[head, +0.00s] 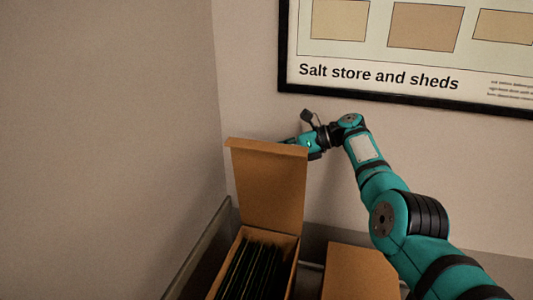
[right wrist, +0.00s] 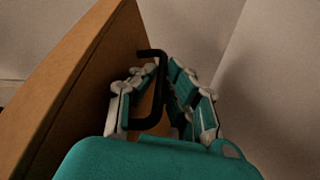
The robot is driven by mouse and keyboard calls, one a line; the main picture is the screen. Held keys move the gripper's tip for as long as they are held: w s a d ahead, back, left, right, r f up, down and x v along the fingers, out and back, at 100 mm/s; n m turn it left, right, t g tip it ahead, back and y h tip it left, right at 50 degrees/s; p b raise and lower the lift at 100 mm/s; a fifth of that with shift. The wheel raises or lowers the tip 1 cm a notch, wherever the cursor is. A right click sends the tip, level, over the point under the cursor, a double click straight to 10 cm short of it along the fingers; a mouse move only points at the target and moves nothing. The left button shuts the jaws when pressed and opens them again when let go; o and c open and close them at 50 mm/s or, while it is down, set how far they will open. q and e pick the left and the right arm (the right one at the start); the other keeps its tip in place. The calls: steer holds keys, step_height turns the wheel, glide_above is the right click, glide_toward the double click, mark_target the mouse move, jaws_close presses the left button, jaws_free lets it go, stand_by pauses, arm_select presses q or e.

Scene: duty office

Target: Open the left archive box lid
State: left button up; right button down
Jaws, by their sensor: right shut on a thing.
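The left archive box (head: 269,239) is brown cardboard with dark folders (head: 248,272) standing inside. Its lid (head: 267,188) stands up, nearly vertical, at the back of the box, so the contents show from above. My right gripper (head: 302,143) is at the upper right edge of the lid, partly behind it. In the right wrist view my right gripper's fingers (right wrist: 156,108) are shut on a black handle (right wrist: 150,121) beside the brown lid panel (right wrist: 75,75). My left gripper is not in view.
A second brown box (head: 358,273) with a closed top stands to the right, under my right arm. A wall is close on the left and behind. A framed poster (head: 380,75) hangs on the back wall above my right gripper.

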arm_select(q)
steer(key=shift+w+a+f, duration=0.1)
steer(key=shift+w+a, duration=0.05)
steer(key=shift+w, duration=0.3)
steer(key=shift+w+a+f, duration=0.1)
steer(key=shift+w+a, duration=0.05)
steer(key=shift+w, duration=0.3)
arm_select(e)
steer(key=shift+w+d+f, duration=0.3)
steer(key=shift+w, duration=0.35)
steer(key=c, duration=1.7)
jaws_free()
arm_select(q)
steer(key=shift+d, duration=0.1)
arm_select(e)
steer(key=shift+w, duration=0.1)
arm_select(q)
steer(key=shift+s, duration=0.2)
arm_select(e)
steer(key=v, duration=1.2)
steer(key=shift+w, duration=0.2)
